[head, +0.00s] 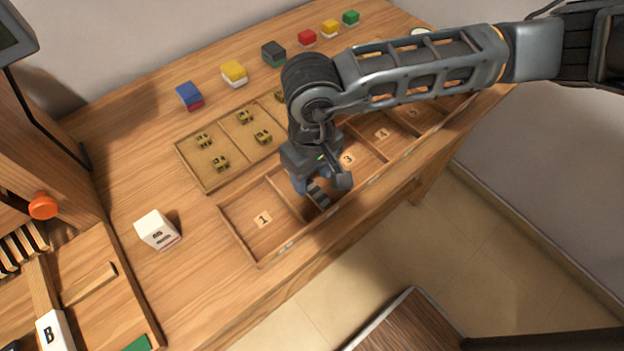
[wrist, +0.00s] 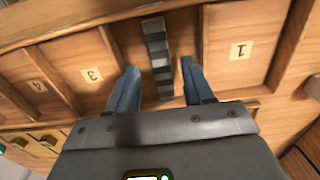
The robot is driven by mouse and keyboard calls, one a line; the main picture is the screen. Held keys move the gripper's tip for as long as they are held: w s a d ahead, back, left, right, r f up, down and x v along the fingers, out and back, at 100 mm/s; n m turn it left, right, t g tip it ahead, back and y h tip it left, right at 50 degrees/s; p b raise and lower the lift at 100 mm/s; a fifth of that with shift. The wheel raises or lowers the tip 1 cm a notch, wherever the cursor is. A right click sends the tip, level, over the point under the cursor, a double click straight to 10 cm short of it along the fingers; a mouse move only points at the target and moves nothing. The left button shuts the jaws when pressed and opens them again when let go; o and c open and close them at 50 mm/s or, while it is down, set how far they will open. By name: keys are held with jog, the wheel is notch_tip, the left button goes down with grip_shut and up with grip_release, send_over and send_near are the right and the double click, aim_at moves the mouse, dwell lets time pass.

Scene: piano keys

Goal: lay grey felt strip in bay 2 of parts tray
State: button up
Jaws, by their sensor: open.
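The parts tray (head: 237,238) lies along the front edge of the bench, with numbered bays. The grey felt strip (wrist: 158,62), banded light and dark, is in bay 2, between the bays labelled 1 and 3. It also shows partly in the head view (head: 318,196), below my gripper. In the wrist view it runs lengthwise between my fingers, with a visible gap on each side. My gripper (wrist: 160,68) is open over bay 2. I cannot tell whether the strip lies fully flat. Bay 2's own label is not visible.
A shallow wooden tray (head: 193,176) with several small brass-coloured parts is behind the parts tray. A white box (head: 157,230) stands to its left. Several coloured blocks, including a blue and red one (head: 190,96), line the back. Low dividers separate the bays. The bench left of bay 1 has free room.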

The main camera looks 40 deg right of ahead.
aim_at(312, 188)
notch_tip(312, 188, up, 9)
jog(key=b, duration=0.1)
dwell(0.3)
